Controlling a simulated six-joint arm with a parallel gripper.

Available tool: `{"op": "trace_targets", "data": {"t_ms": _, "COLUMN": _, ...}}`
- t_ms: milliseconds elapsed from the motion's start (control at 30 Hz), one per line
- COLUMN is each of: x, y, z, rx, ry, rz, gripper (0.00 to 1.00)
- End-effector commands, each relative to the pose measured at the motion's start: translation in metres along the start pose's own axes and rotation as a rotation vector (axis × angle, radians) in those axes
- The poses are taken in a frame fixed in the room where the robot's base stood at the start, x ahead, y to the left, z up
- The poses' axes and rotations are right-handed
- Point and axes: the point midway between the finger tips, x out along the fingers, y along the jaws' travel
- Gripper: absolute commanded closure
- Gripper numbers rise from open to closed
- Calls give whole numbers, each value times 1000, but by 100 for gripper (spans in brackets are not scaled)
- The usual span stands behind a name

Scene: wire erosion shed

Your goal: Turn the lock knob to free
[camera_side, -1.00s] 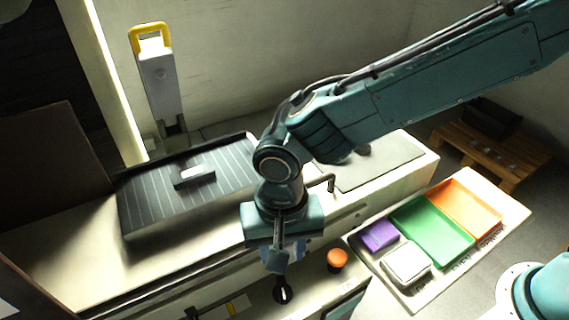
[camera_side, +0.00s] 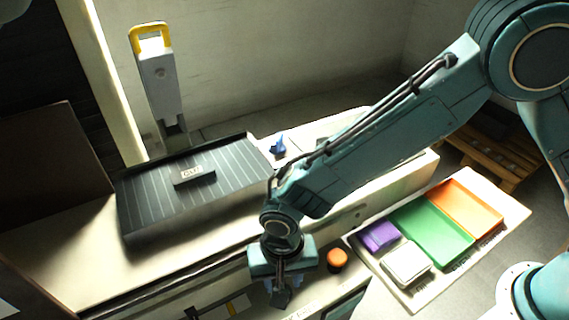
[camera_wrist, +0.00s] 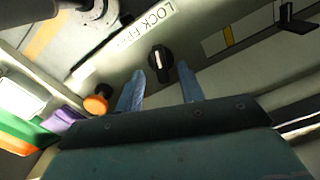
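The lock knob (camera_wrist: 160,59) is black and round with a white pointer bar, set on a pale panel in the wrist view. The pointer runs nearly up and down in that picture. A white label (camera_wrist: 148,24) reading LOCK and FREE, partly at a slant, sits just above it. My gripper (camera_wrist: 161,72) is open, one blue finger to each side of the knob's near edge. I cannot tell whether either finger touches it. In the side view my gripper (camera_side: 281,296) points down at the machine's front and hides the knob.
An orange button (camera_side: 337,259) stands close to the right of my gripper. A tray (camera_side: 428,298) with purple, white, green and orange containers lies further right. A dark slatted bed (camera_side: 140,222) carries a small labelled block (camera_side: 194,177). A black bracket (camera_wrist: 292,20) juts from the panel.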

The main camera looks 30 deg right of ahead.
Motion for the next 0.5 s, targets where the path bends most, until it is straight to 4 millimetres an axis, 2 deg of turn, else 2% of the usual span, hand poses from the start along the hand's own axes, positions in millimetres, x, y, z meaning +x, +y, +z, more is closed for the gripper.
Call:
{"op": "trace_targets", "data": {"t_ms": 200, "x": 24, "y": 0, "z": 0, "rx": 0, "ry": -1, "rz": 2, "gripper": 62}}
{"op": "trace_targets", "data": {"t_ms": 500, "x": 34, "y": 0, "z": 0, "rx": 0, "ry": 0, "rz": 1, "gripper": 62}}
